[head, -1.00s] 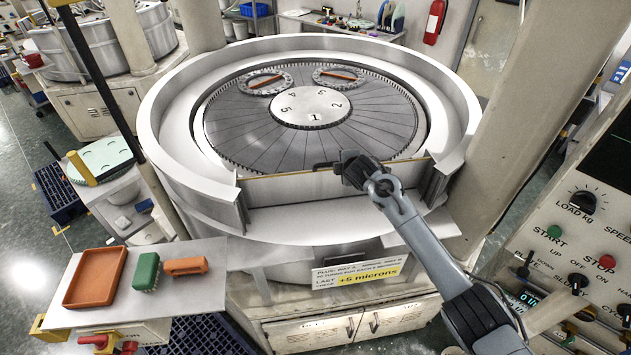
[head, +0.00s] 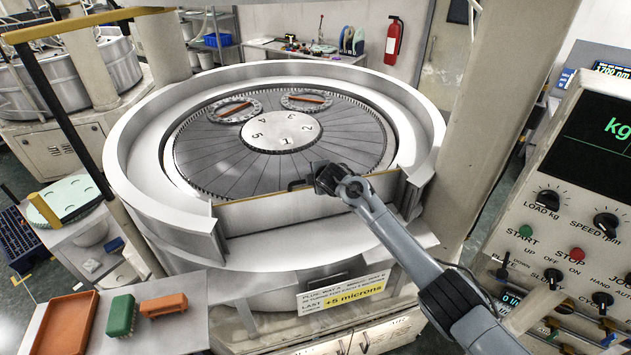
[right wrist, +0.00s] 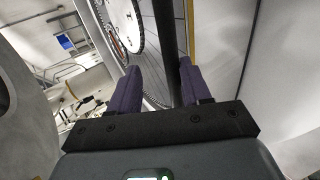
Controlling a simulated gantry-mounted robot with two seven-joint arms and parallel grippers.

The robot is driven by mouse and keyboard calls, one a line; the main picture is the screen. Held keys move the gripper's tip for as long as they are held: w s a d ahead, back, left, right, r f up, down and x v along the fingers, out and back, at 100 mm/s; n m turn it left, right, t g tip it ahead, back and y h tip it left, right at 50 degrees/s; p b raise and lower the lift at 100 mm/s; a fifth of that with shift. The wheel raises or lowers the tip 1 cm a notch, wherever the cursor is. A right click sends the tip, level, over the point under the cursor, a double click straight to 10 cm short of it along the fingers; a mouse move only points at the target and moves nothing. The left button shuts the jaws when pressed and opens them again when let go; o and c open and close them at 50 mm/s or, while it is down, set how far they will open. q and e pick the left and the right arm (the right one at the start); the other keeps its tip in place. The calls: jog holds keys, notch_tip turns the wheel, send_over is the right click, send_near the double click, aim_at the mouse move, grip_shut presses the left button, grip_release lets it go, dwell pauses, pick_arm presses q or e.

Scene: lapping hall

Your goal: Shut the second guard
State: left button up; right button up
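A pale guard panel with a yellow top edge (head: 262,211) stands across the front opening of the round lapping machine (head: 130,178). Its two ends lie close to the wall ends of the opening; I cannot tell if it is latched. My right gripper (head: 300,183) is at the panel's top edge, near its middle, beside a small dark handle. In the right wrist view, the purple fingers (right wrist: 160,88) stand apart with a dark bar (right wrist: 166,45) between them. The bar lies nearer the right finger, with a gap at the left one. My left gripper is not in view.
A control panel (head: 560,222) with knobs stands at the right, near my right arm. A pillar (head: 492,110) stands right of the machine.

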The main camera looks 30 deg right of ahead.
jog(key=shift+o, duration=0.6)
jog(key=shift+w+d+r, duration=0.1)
jog(key=shift+w+r, duration=0.1)
jog(key=shift+r, duration=0.3)
jog(key=shift+s, duration=0.15)
jog(key=b+v, duration=0.1)
jog(key=v, duration=0.9)
jog(key=shift+s+f, duration=0.3)
jog(key=shift+s, duration=0.05)
